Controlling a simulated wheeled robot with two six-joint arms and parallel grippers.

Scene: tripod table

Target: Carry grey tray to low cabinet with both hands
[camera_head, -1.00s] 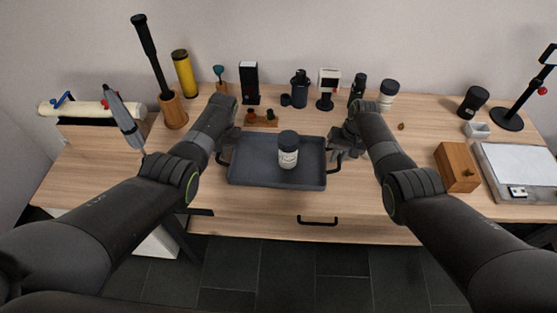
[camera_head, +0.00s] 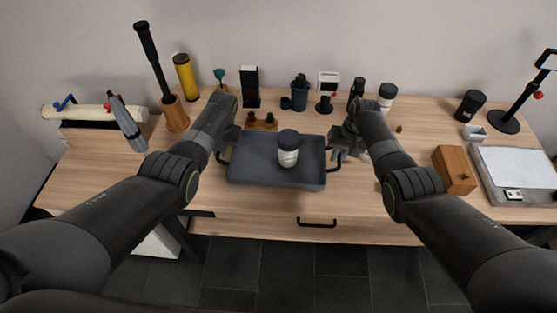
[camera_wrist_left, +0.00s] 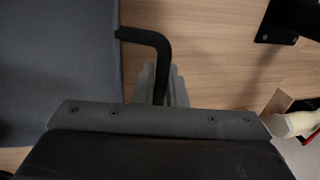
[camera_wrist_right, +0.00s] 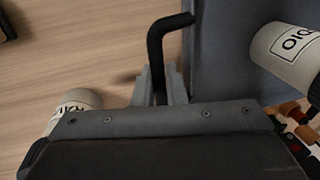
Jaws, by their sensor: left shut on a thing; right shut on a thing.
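The grey tray (camera_head: 255,174) is in the middle of the head view, over the wooden table, with a white jar with a black lid (camera_head: 288,156) standing upright in it. My left gripper (camera_head: 222,150) is shut on the tray's left black handle, which also shows in the left wrist view (camera_wrist_left: 158,52). My right gripper (camera_head: 338,148) is shut on the tray's right black handle, seen in the right wrist view (camera_wrist_right: 156,50). The tray looks level. I cannot tell how far it is above the tabletop. No low cabinet can be made out.
The wooden table (camera_head: 270,208) has a drawer handle (camera_head: 318,223) at its front. A wooden box (camera_head: 454,170) is to the right.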

